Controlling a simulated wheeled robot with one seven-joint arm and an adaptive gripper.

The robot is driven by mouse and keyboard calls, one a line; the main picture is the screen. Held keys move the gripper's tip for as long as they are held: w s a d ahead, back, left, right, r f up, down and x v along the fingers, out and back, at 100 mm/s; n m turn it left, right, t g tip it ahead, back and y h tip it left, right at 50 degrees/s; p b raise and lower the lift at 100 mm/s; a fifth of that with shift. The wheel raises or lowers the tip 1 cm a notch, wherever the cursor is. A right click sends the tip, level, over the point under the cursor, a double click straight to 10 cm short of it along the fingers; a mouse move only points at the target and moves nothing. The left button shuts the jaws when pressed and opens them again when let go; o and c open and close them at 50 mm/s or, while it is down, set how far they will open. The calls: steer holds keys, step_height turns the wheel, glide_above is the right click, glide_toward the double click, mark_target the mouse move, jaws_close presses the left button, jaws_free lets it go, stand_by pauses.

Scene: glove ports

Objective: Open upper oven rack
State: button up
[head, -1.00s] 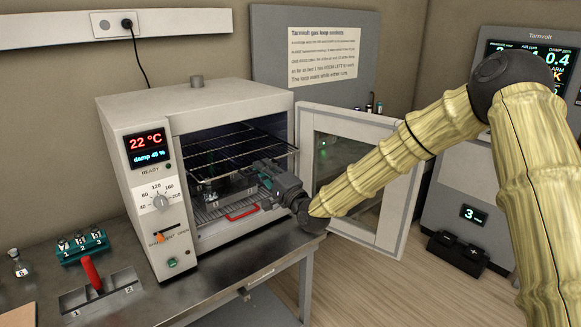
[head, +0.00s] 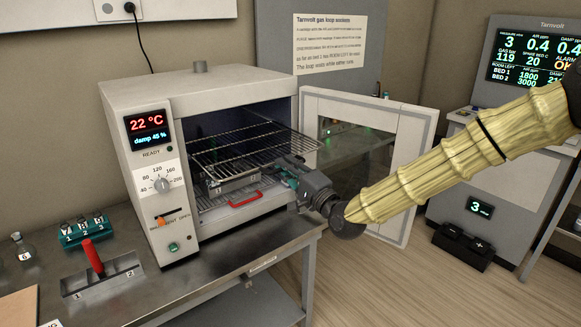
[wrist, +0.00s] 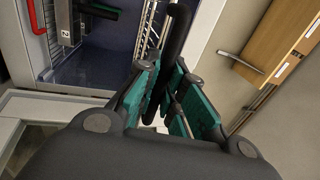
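The oven (head: 180,240) stands on the bench with its door (head: 407,170) swung open to the right. The upper wire rack (head: 250,146) sticks partly out of the oven front, level. My gripper (head: 287,172) is at the rack's front right, outside the oven mouth. In the wrist view the teal-padded fingers (wrist: 164,95) close around a dark bar (wrist: 177,35), which looks like the rack's front handle. The fingertips are partly hidden behind the rack and the gripper body.
Below, a lower rack with a red handle (head: 245,200) and a numbered metal container (head: 234,183) sit inside the oven. A red lever (head: 93,257) and a teal vial holder (head: 83,232) stand at left on the bench. The open door is close to my arm.

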steer(key=o, duration=0.3)
steer(key=v, duration=1.2)
steer(key=s+d+f+n+g+h, duration=0.1)
steer(key=s+f+g+h, duration=0.3)
steer(key=f, duration=0.7)
steer(key=s+d+f+n+g, duration=0.15)
steer(key=s+f, duration=0.35)
steer(key=f, duration=0.7)
steer(key=s+d+f+n+g+h, duration=0.15)
steer(key=s+f, duration=0.35)
steer(key=f, duration=0.6)
steer(key=s+d+f+n+g+h, duration=0.2)
steer(key=s+d+f+g, duration=0.1)
steer(key=s, duration=0.6)
steer(key=s+d+f+n+g+h, duration=0.2)
steer(key=s+d+f+h, duration=0.1)
steer(key=s+d+f, duration=0.3)
steer(key=s+d+f+n+g+h, duration=0.1)
steer(key=s+d+f, duration=0.4)
steer(key=s, duration=0.7)
steer(key=shift+s+d+f+n+g+h, duration=0.1)
steer(key=shift+s+f+n+g+h, duration=0.2)
steer(key=shift+f+g, duration=0.35)
steer(key=shift+f+n+g+h, duration=0.1)
steer(key=shift+f+g+h, duration=0.25)
steer(key=shift+f+g, duration=0.3)
